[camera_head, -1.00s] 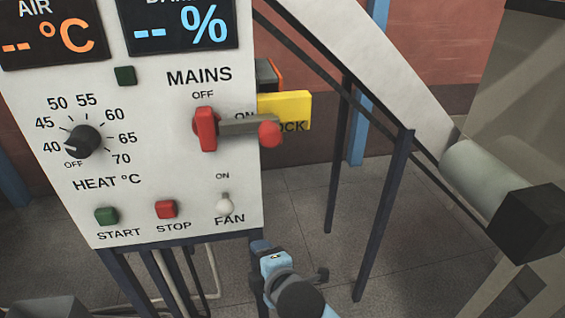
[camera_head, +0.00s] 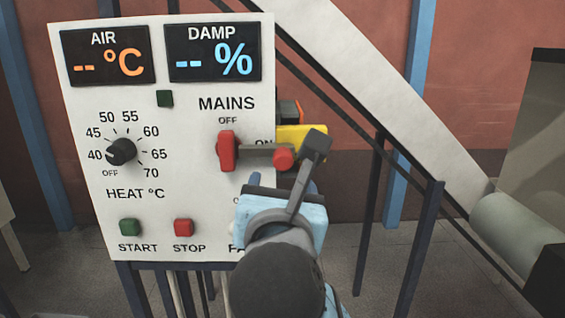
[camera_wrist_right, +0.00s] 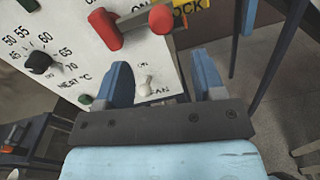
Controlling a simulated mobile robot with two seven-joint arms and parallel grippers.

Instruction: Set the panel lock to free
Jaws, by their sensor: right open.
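The panel lock shows as a yellow plate (camera_head: 308,136) at the panel's right edge. In the right wrist view the yellow plate (camera_wrist_right: 187,13) reads "OCK", its first letter covered. A grey lever (camera_head: 262,150) with a red knob (camera_head: 284,158) runs rightward from the red MAINS switch (camera_head: 227,151) and lies in front of the plate; the knob also shows in the right wrist view (camera_wrist_right: 161,18). My right gripper (camera_head: 283,183) is open and empty, below the knob and apart from it. In the right wrist view its blue fingers (camera_wrist_right: 162,76) are spread. My left gripper is out of view.
The white panel (camera_head: 80,225) carries a HEAT dial (camera_head: 121,151), green START (camera_head: 130,227) and red STOP (camera_head: 183,227) buttons. A white FAN toggle (camera_wrist_right: 144,86) is near my right fingers. Dark frame legs (camera_head: 417,250) and a sloping chute (camera_head: 370,80) stand to the right.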

